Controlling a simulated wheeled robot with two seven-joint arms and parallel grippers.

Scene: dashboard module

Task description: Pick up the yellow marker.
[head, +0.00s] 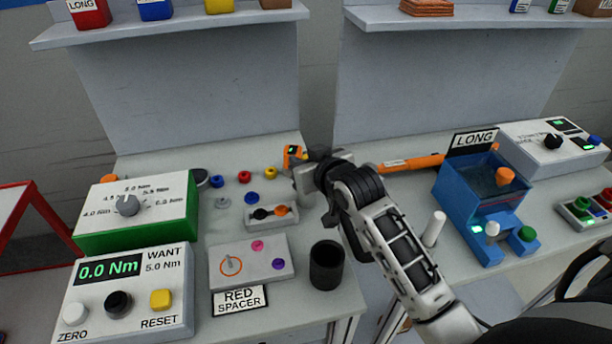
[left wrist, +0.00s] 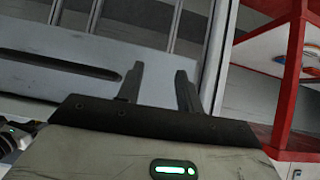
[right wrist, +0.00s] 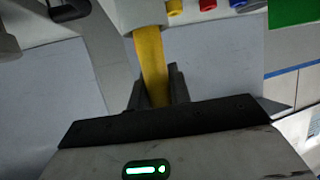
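The yellow marker (right wrist: 153,68) shows in the right wrist view as a yellow bar between the fingers of my right gripper (right wrist: 157,86). The fingers lie close against both its sides. Its far end meets a pale cylindrical piece (right wrist: 143,13); I cannot tell whether that is part of the marker or a holder. In the head view my right gripper (head: 312,178) is over the back of the bench, and the marker is hidden there. My left gripper (left wrist: 158,85) shows only in the left wrist view, fingers apart, with nothing between them.
An orange tool (head: 410,163) lies behind my right arm. Small coloured spacers (head: 245,177), a green-sided dial box (head: 135,212), a fixture plate (head: 250,262) and a black cup (head: 326,265) are to the left. A blue machine (head: 480,205) stands right. Shelves (head: 170,25) overhang the back.

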